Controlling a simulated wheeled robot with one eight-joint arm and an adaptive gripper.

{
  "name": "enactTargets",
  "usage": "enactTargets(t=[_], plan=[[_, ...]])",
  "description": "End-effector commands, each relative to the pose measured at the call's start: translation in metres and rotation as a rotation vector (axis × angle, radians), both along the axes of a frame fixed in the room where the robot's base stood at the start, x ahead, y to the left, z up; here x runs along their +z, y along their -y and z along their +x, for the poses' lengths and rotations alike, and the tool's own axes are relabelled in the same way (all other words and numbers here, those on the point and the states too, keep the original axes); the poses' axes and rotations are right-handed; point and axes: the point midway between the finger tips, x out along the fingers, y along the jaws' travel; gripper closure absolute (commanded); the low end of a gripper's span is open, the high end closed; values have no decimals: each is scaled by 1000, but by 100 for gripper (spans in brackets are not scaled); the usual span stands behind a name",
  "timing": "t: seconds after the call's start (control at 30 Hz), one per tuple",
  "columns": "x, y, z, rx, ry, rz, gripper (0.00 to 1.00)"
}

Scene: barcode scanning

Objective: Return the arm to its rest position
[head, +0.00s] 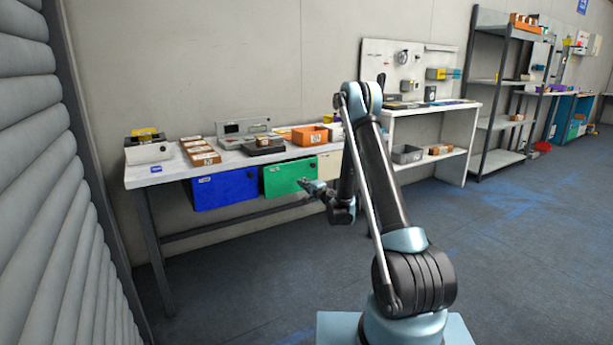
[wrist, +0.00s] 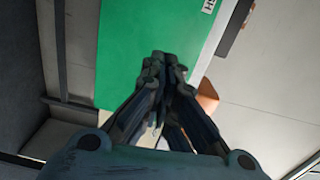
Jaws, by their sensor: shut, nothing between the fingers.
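My gripper (head: 306,184) is in front of the workbench, just below the level of its top, near the green drawer front (head: 284,177). In the wrist view my gripper (wrist: 165,62) has its fingertips together with nothing held between them. The green drawer front (wrist: 125,40) fills the area behind the fingers there. My arm is bent, with its upper part raised and its forearm hanging down toward the bench. I cannot tell whether the gripper touches the drawer front.
The workbench (head: 225,166) holds boxes, a brown tray (head: 200,152) and an orange bin (head: 310,136). A blue drawer front (head: 225,189) hangs below it. A white shelf unit (head: 452,130) and dark rack (head: 497,120) stand right. Open floor (head: 530,230) lies right; a ribbed shutter (head: 45,200) is left.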

Motion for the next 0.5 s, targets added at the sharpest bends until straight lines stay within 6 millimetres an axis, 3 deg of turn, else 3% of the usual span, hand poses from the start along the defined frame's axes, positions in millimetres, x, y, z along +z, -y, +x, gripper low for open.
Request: enactTargets(t=[0.2, 0.5], plan=[[49, 4, -20, 55, 18, -115, 100], [102, 13, -59, 135, 25, -281, 100]])
